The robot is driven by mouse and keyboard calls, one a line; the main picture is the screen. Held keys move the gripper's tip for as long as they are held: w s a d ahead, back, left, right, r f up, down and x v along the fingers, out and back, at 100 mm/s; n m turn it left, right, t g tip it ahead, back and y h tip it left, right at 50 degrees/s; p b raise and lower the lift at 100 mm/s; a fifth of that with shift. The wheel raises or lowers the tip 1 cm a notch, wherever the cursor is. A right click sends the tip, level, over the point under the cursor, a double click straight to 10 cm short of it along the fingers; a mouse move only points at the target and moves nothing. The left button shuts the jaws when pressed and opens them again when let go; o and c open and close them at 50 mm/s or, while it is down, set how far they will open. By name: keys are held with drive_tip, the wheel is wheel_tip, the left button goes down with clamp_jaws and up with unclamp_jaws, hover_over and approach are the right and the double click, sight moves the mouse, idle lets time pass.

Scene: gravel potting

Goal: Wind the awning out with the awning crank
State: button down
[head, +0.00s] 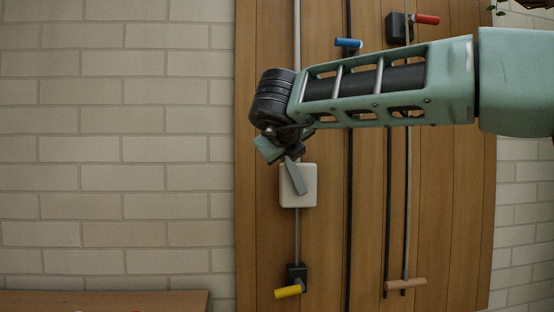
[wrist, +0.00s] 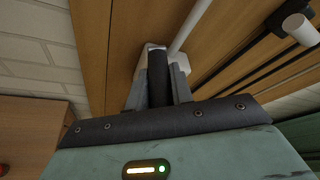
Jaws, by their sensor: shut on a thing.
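My gripper (head: 296,178) is in front of a white wall box (head: 298,199) on a wooden panel. In the wrist view my gripper (wrist: 158,90) is shut on a dark cylindrical handle (wrist: 158,75), which stands out from the white box (wrist: 140,64). A thin grey rod (head: 297,235) runs down from the box to a dark block with a yellow handle (head: 288,292). In the head view my gripper and wrist hide the dark handle. No label shows which handle is the awning crank, and the awning cannot be made out.
Other handles on the panel (head: 265,240) are blue (head: 348,43), red (head: 427,19) and tan (head: 405,281); dark rods run down to the right. A pale brick wall (head: 120,150) lies left, with a brown wooden top (head: 100,302) low down. The space left of my gripper is clear.

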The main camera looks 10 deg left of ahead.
drive_tip(key=shift+w+d+r+m+g+y+b, duration=0.1)
drive_tip(key=shift+w+d+m+g+y+b, duration=0.15)
drive_tip(key=shift+d+m, duration=0.4)
drive_tip(key=shift+w+d+r+m+g+y+b, duration=0.15)
drive_tip(key=shift+d+m+y, duration=0.2)
drive_tip(key=shift+d+m, duration=0.25)
drive_tip(key=shift+w+d+r+m+g+y+b, duration=0.1)
drive_tip(key=shift+w+d+m+y+b, duration=0.15)
drive_tip(key=shift+d+m, duration=0.4)
drive_tip(key=shift+d, duration=0.2)
drive_tip(key=c, duration=1.2)
unclamp_jaws()
drive_tip(key=shift+c, duration=0.2)
drive_tip(key=v, duration=1.7)
drive_tip(key=shift+d, duration=0.2)
drive_tip(key=shift+s+r, duration=0.1)
drive_tip(key=shift+s, duration=0.05)
